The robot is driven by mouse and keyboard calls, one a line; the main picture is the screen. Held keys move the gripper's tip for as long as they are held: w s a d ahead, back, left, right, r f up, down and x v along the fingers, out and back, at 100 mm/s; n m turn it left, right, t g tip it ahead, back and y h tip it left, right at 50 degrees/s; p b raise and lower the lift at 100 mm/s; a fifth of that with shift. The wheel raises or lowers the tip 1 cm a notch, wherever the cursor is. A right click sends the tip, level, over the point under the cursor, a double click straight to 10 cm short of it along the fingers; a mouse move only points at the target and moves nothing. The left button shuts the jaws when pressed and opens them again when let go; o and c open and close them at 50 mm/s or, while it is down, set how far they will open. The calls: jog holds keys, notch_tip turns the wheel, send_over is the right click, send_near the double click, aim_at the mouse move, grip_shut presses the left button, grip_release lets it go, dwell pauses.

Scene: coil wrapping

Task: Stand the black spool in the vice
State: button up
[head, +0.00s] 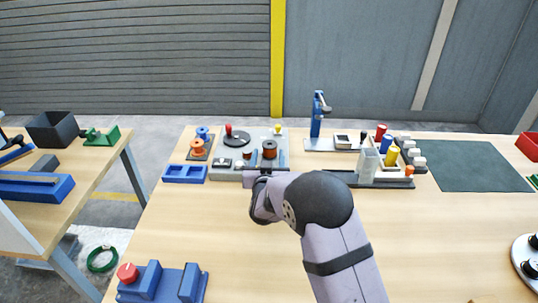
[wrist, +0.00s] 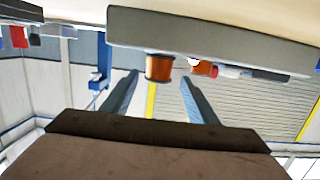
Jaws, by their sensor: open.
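I cannot tell the exact gap to the spool. A blue two-jawed vice (head: 171,285) with a red knob sits at the table's front left, with an open gap between its jaws.
Blue and orange spools (head: 197,146) stand on a small rack at left, behind a blue tray (head: 185,173). A blue post (head: 317,115) and a grey block with coloured cylinders stand to the right. A dark mat (head: 470,165) lies far right.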

jog(key=shift+o, duration=0.4)
jog(key=shift+s+r, duration=0.15)
jog(key=shift+s, duration=0.6)
jog(key=shift+a+r, duration=0.1)
jog(key=a+r, duration=0.1)
jog(key=w+a+r+n+y+p, duration=0.1)
jog(key=w+a+r+y, duration=0.1)
jog(key=r, duration=0.1)
jog(key=shift+w+p, duration=0.1)
jog(key=shift+p, duration=0.3)
jog(key=w+a+g+y+p, duration=0.1)
jog(key=a, duration=0.1)
jog(key=a+n+g+p, duration=0.1)
jog(key=a, duration=0.1)
jog(key=w+a+g+y+p, duration=0.1)
jog(key=shift+w+a+r+g+y, duration=0.3)
jog(key=shift+w+a+r+g, duration=0.05)
jog(key=shift+a+r+g, duration=0.05)
jog(key=g, duration=0.1)
notch_tip(320, 180, up, 4)
jog(key=m+g+h+p, duration=0.1)
jog(key=g+h+p, duration=0.4)
send_over(268, 145)
jog(key=s, duration=0.2)
jog(key=shift+m, duration=0.5)
jog(key=shift+s+f, duration=0.1)
jog(key=shift+f, duration=2.45)
